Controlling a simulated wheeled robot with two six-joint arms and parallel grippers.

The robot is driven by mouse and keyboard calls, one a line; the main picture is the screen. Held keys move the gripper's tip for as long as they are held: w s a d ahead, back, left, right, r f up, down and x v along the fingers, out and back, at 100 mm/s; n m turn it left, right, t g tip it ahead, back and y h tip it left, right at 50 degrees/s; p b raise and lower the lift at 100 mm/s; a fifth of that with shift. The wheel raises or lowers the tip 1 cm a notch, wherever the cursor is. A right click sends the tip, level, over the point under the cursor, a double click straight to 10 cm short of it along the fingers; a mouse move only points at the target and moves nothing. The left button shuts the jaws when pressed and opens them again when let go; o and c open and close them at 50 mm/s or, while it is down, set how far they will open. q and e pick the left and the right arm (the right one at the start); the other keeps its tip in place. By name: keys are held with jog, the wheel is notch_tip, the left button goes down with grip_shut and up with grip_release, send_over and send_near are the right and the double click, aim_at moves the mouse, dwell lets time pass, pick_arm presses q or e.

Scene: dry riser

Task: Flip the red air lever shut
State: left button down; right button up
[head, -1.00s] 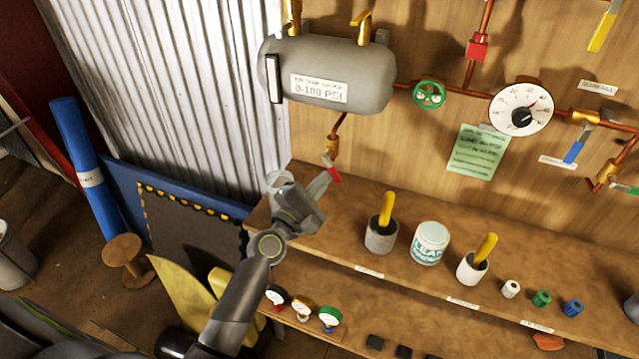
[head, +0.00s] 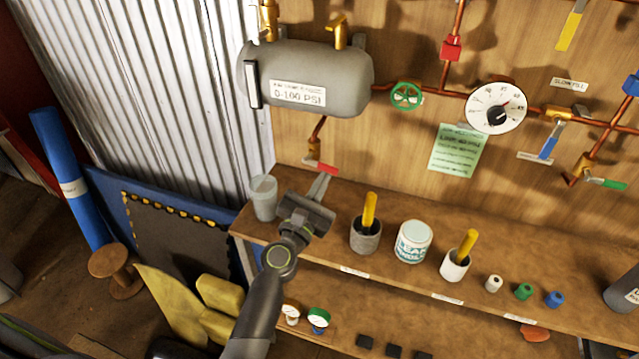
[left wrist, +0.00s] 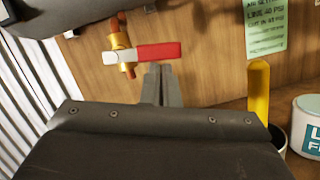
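The red air lever (head: 328,169) is on a brass valve (head: 313,150) at the end of a copper pipe below the grey tank. In the left wrist view the red lever (left wrist: 158,52) lies nearly level across the brass valve (left wrist: 120,42), its red end to the right. My left gripper (head: 319,186) has its fingers together with nothing seen between them. In the left wrist view its fingertips (left wrist: 158,70) are just below the red grip; I cannot tell whether they touch it. My right gripper is not in view.
A wooden shelf (head: 290,205) runs below the valve. A clear cup (head: 263,197) stands left of my gripper, and a grey pot (head: 365,235) with a yellow handle stands to its right. The grey tank (head: 340,95) hangs above. A green note (head: 455,150) is on the wall.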

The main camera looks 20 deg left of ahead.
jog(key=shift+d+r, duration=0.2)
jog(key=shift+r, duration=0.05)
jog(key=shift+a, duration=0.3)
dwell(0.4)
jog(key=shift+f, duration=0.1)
